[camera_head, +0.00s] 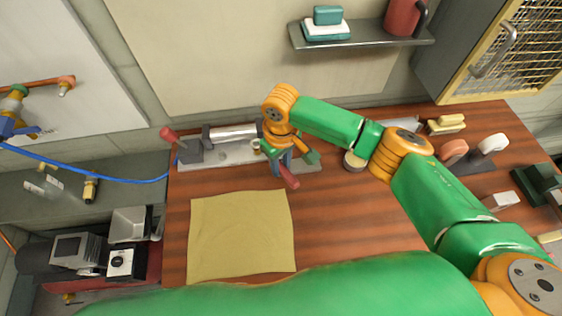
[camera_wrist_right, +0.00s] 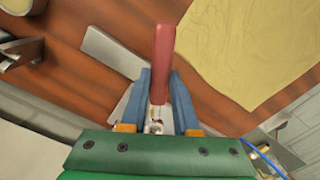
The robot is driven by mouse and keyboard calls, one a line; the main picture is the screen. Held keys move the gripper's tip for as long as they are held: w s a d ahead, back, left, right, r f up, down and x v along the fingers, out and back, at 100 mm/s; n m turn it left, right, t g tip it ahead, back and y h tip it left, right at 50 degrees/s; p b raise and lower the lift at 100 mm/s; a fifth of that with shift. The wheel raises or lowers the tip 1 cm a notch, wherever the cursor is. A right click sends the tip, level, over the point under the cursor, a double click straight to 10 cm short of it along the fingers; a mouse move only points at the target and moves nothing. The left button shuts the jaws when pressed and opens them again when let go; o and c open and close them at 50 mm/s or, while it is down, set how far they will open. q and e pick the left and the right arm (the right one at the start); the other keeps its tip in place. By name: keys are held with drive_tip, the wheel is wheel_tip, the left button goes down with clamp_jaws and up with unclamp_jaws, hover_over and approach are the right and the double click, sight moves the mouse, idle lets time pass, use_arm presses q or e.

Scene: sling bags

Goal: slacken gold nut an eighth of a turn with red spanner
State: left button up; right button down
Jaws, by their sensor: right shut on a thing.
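My right gripper (camera_head: 281,164) points down over the workbench beside a grey clamp fixture (camera_head: 190,152). It is shut on the red spanner (camera_head: 289,178), whose red handle sticks out past the fingers. I cannot pick out the gold nut for certain; my right gripper and wrist cover part of the fixture. My left gripper is not in view.
A yellow cloth (camera_head: 241,235) lies flat on the wooden bench (camera_head: 340,225). A metal bar (camera_head: 232,132) lies along the fixture, with a red-handled lever (camera_head: 168,134) at its left. A shelf (camera_head: 365,38) hangs above.

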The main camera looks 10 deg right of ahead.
drive_tip(key=shift+f+b, duration=0.75)
drive_tip(key=shift+f, duration=0.95)
idle(0.4)
drive_tip(key=shift+w+d+n, duration=0.7)
drive_tip(key=shift+d+n, duration=0.25)
drive_tip(key=shift+n, duration=0.25)
drive_tip(key=shift+w+d+f+n+b, duration=0.1)
drive_tip(key=shift+w+d+n+b, duration=0.35)
drive_tip(key=shift+n+b, duration=0.25)
drive_tip(key=shift+w+d+n, duration=0.25)
drive_tip(key=shift+w+n, duration=0.1)
drive_tip(key=shift+n, duration=0.15)
